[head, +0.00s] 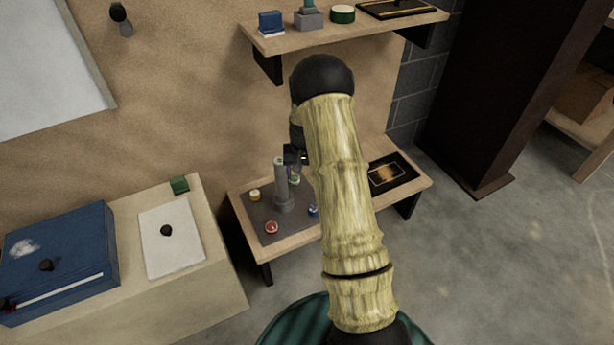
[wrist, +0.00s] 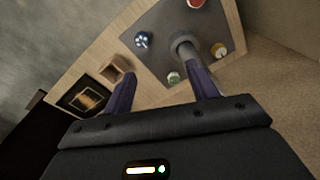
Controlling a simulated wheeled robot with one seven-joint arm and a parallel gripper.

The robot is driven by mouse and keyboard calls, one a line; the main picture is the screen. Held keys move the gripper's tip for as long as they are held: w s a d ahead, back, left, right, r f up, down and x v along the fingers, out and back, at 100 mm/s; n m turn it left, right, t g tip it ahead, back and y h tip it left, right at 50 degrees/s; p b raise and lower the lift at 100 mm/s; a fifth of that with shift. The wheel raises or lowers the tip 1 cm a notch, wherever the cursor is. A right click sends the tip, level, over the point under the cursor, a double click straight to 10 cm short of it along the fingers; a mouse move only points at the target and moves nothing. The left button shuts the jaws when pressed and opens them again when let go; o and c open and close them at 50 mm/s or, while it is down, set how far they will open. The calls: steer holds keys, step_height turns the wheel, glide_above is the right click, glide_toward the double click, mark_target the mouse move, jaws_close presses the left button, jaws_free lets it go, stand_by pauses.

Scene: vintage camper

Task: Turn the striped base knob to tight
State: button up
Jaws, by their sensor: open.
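A grey base plate (head: 257,212) lies on the low wooden bench, with a grey post (head: 281,188) upright in its middle. Small knobs surround the post: yellow (head: 255,195), red (head: 271,228) and blue (head: 312,210). In the wrist view the blue knob (wrist: 143,39) looks patterned blue and white, and a greenish knob (wrist: 174,78) stands beside the post. I cannot tell which knob is striped. My gripper (wrist: 162,72) is open and empty, its purple fingers pointing at the plate; the greenish knob appears between them. In the head view my arm hides part of the bench.
A black tray with a gold mark (head: 390,174) lies on the bench's right, near a small wooden box (wrist: 115,68). A wooden shelf (head: 340,30) hangs above. A blue box (head: 60,250) and white panel (head: 172,238) sit on the left counter. Open floor lies right.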

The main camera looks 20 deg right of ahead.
steer(key=s+a+r+n+t, duration=0.1)
steer(key=s+a+r+n, duration=0.1)
steer(key=s+a+r, duration=0.75)
steer(key=s+a+r+n, duration=0.1)
steer(key=s+a+r, duration=0.1)
steer(key=s, duration=0.5)
steer(key=s+a+r+n, duration=0.1)
steer(key=s+a+r, duration=0.1)
steer(key=s+r, duration=0.3)
steer(key=s, duration=0.3)
steer(key=shift+r+t, duration=0.25)
steer(key=shift+t, duration=0.15)
